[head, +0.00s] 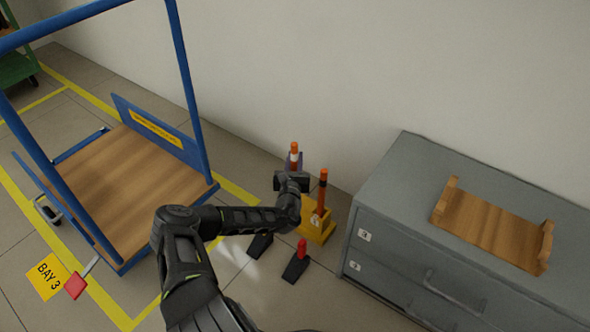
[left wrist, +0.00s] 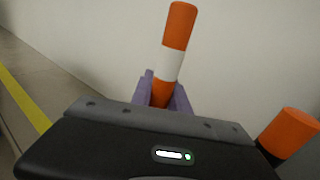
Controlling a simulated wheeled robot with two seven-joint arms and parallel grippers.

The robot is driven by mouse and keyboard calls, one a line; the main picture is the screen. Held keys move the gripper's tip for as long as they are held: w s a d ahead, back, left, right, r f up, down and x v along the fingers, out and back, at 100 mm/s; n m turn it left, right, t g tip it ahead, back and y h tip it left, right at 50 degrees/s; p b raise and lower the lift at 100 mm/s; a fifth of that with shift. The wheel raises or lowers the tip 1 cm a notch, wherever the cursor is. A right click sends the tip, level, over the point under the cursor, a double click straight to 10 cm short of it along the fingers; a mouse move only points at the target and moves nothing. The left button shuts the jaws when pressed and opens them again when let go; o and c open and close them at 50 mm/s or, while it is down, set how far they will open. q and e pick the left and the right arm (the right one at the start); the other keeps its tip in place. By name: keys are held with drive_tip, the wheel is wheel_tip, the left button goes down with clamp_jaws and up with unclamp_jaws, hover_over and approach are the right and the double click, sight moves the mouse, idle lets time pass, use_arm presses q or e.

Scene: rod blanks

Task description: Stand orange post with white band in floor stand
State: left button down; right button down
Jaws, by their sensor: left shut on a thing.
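The orange post with a white band (head: 294,153) stands nearly upright in my left gripper (head: 295,164). In the left wrist view the post (left wrist: 173,58) rises between the purple fingers (left wrist: 166,97), which are shut on it. Its lower end is hidden behind the gripper and arm, so I cannot tell whether it touches anything. The yellow floor stand (head: 318,233) is on the floor just right of and below my gripper, partly covered by the arm. Another orange post with a black band (head: 322,190) stands in it, and its top shows in the left wrist view (left wrist: 288,132). My right gripper is out of view.
A grey cabinet (head: 375,250) stands close on the right, with a wooden tray (head: 490,226) on top. A blue cart with a wooden deck (head: 130,185) is on the left. A red-topped piece with a dark base (head: 296,268) is on the floor before the stand. The wall is close behind.

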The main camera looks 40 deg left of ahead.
use_arm(q)
wheel_tip(320, 180, down, 5)
drive_tip(key=b, duration=0.2)
drive_tip(key=shift+r+b, duration=0.2)
drive_tip(key=shift+b, duration=0.2)
drive_tip(key=shift+r, duration=0.1)
drive_tip(key=c, duration=1.3)
unclamp_jaws()
drive_tip(key=shift+f, duration=0.25)
drive_tip(key=shift+o, duration=0.2)
drive_tip(key=shift+r, duration=0.15)
drive_tip(key=shift+s+d+r+p, duration=0.15)
drive_tip(key=shift+s+r+p, duration=0.1)
drive_tip(key=shift+p, duration=0.15)
drive_tip(key=p+v, duration=0.6)
drive_tip(key=v, duration=0.5)
drive_tip(key=shift+s+d+f, duration=0.2)
drive_tip(key=shift+f, duration=0.05)
